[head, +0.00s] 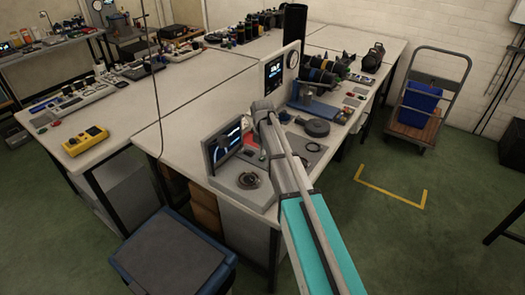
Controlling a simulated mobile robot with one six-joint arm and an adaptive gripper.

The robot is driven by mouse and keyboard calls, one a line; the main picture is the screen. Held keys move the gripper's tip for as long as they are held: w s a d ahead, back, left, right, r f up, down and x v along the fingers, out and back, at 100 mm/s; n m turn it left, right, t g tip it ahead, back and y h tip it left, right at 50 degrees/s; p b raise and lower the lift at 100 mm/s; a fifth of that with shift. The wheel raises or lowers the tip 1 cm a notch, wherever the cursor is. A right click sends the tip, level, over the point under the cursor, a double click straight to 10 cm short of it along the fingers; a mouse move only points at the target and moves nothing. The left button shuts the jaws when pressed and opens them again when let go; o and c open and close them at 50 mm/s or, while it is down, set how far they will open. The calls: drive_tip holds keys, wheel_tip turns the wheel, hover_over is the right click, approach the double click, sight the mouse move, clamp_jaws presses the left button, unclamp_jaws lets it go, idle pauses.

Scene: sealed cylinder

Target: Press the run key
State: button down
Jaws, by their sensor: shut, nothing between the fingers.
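A grey console with a tilted dark screen (222,147) stands at the near corner of the long pale bench (185,105). Its flat base (228,178) carries a round dark-ringed part (249,181). No key marked run can be read at this size. My arm reaches in from the lower right, and its grey far part covers the console's right side. My gripper (262,110) is at the arm's far end, above and right of the screen. It is shut and empty; its fingertips are not clear. Whether it touches anything cannot be told.
An upright panel with a display and a round gauge (292,60) stands behind the arm. A blue stand with dark discs (318,103) is to its right. A yellow device (86,140) lies at left. A cable hangs over the bench.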

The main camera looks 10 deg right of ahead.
sight(262, 159)
drive_tip(key=shift+f+b, duration=0.75)
drive_tip(key=shift+f, duration=0.3)
